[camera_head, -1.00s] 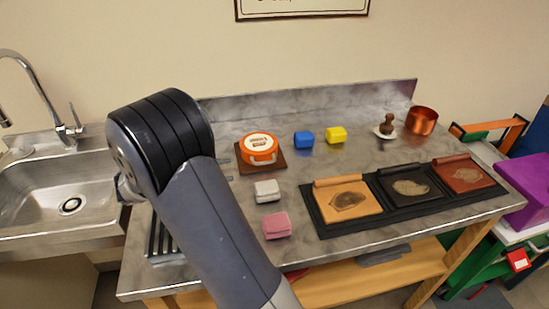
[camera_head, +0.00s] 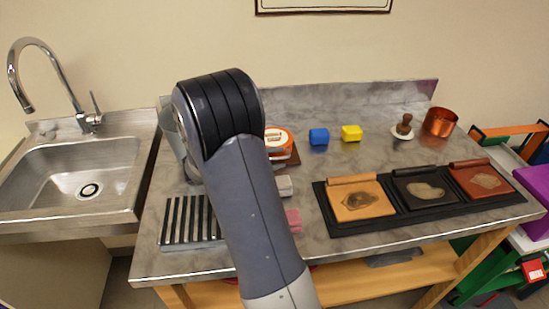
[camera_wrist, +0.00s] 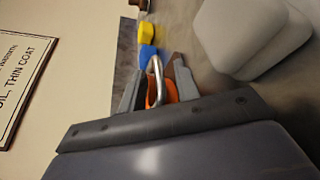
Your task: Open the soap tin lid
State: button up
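The round orange soap tin (camera_head: 279,137) with a pale label on top sits on a brown board (camera_head: 294,157) at the back left of the metal table. My arm hides its left part in the head view. In the wrist view the orange tin (camera_wrist: 171,90) shows beyond and between the fingers, with a bent metal loop (camera_wrist: 156,72) in front of it. My gripper (camera_wrist: 157,68) is open, its two grey fingers apart. I cannot tell how far the fingertips are from the tin. My gripper is hidden behind my arm in the head view.
A pale block (camera_head: 284,186) and a pink block (camera_head: 293,220) lie in front of the tin. Blue (camera_head: 319,136) and yellow (camera_head: 351,133) blocks stand to its right. A slatted rack (camera_head: 187,220) lies front left, a black tray (camera_head: 330,222) front right. A sink (camera_head: 75,180) is left.

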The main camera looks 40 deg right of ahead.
grip_shut()
dwell(0.5)
jog(key=shift+r+p, duration=0.25)
jog(key=shift+p, duration=0.2)
